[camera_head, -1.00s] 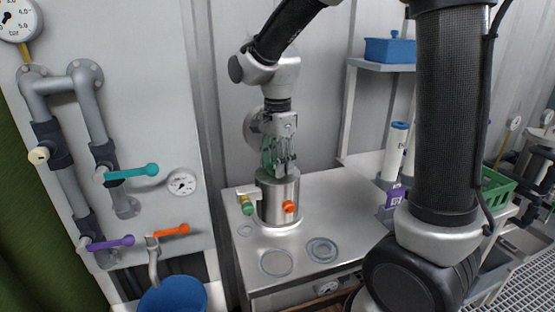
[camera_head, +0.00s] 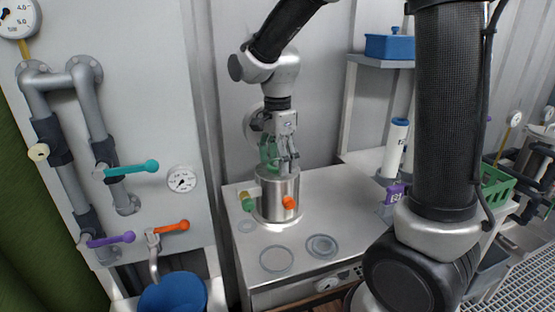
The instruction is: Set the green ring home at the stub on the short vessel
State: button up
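The short vessel (camera_head: 277,203) is a steel cylinder standing upright on the bench. An orange-ended fitting (camera_head: 289,203) is on its front right. A fitting with yellowish and green parts (camera_head: 247,202) is at its left. My gripper (camera_head: 287,166) points down at the vessel's top, with its fingertips at or just above the rim. A pale green, see-through shape (camera_head: 267,153) shows beside and behind the fingers. I cannot tell whether it is the green ring, or whether the fingers touch it. The finger gap is too small to read.
The steel bench (camera_head: 325,205) is clear right of the vessel, apart from flat round recesses (camera_head: 322,247) in front. A white cylinder (camera_head: 396,146) and a purple-labelled block (camera_head: 394,194) stand further right. A pipe panel with levers is at left, above a blue bucket (camera_head: 173,294).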

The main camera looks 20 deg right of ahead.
aim_at(277, 162)
notch_tip(277, 162, up, 12)
dwell(0.6)
dwell(0.4)
jog(key=s+d+f+n+t, duration=0.2)
jog(key=s+d+n+t, duration=0.2)
jog(key=s+d+n, duration=1.1)
jog(key=s, duration=0.4)
jog(key=shift+f, duration=0.4)
